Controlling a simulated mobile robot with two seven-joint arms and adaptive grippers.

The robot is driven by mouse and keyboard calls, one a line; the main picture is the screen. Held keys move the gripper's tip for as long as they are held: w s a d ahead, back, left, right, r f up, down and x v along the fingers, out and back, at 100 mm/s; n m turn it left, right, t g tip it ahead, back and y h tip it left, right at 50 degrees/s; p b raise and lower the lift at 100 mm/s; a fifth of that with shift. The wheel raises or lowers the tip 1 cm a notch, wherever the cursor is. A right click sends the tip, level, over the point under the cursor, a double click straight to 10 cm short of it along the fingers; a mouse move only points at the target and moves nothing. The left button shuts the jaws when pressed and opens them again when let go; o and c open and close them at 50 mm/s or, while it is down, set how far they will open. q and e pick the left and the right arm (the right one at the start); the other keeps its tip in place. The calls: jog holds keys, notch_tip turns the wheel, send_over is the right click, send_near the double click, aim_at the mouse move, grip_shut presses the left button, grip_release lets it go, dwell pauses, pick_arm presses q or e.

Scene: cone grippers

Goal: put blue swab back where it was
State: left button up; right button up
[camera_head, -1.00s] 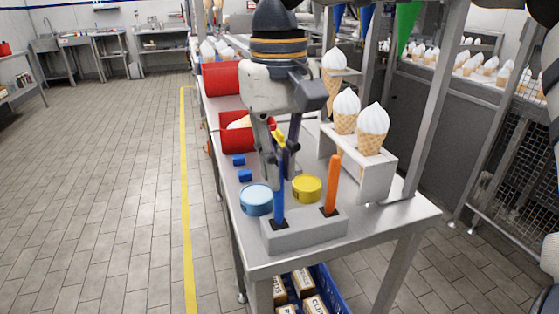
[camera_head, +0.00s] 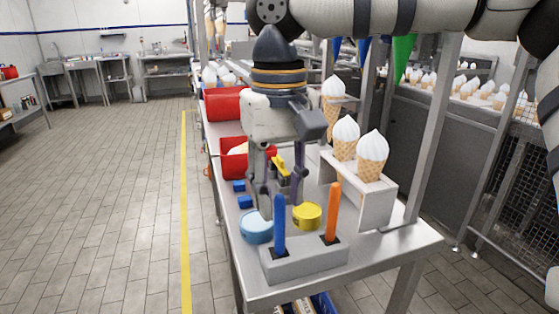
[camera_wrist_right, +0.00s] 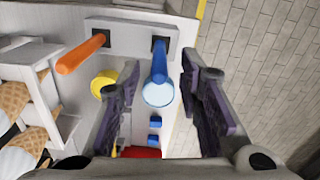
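The blue swab (camera_head: 279,225) stands upright in the left slot of the grey holder (camera_head: 302,262). It also shows in the right wrist view (camera_wrist_right: 159,62). The orange swab (camera_head: 333,212) stands in the right slot. My right gripper (camera_head: 280,203) is open and empty, behind and above the blue swab, with its fingers spread. In the wrist view, its fingers (camera_wrist_right: 166,90) are well apart and the swab's shaft shows between and beyond them. My left gripper is not in view.
A light blue tub (camera_head: 256,227) and a yellow tub (camera_head: 307,215) stand behind the holder. Two small blue blocks (camera_head: 244,201) and red containers (camera_head: 233,160) lie farther back. A white stand (camera_head: 377,207) with ice cream cones is on the right.

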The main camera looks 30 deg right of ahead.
notch_tip(320, 180, up, 12)
